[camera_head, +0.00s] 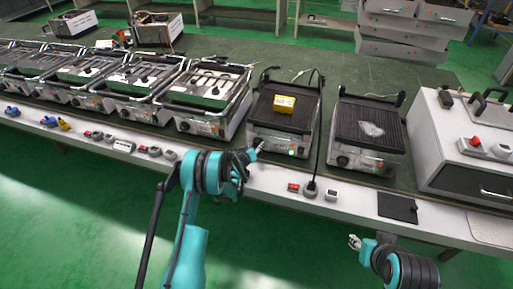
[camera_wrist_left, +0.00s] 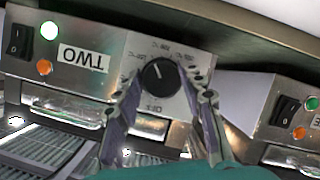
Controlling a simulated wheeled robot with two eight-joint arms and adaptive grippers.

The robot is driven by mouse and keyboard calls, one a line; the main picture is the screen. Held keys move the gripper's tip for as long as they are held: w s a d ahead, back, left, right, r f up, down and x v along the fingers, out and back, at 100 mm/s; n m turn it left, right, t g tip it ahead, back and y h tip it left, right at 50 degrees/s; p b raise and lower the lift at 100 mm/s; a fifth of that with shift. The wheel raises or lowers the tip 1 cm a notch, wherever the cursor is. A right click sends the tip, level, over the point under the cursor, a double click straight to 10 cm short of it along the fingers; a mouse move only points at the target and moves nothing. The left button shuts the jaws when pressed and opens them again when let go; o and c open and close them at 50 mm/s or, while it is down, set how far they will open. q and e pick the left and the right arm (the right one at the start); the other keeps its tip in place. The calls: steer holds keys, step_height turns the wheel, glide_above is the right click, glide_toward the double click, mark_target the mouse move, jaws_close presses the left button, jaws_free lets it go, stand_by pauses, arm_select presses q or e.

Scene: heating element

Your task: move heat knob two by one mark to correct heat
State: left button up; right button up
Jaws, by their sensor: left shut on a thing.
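Heat knob two (camera_wrist_left: 160,75) is a round black dial on a grey scale plate, with a white pointer line. In the head view my left gripper (camera_head: 255,148) is at the front of the heater (camera_head: 265,138) and hides the knob. My right gripper (camera_head: 355,242) is low, in front of the bench, away from the heaters; its opening is unclear.
A yellow meter (camera_head: 284,103) lies on the heater. Another heater (camera_head: 365,130) stands to its right, and several more stand to the left. Small switches (camera_head: 294,188) line the bench's front ledge. In the wrist view, a green lamp (camera_wrist_left: 49,30) and a black rocker switch (camera_wrist_left: 18,40) are beside the label.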

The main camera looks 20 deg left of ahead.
arm_select(q)
steer(key=o, duration=1.2)
steer(key=shift+c, duration=0.2)
steer(key=v, duration=1.2)
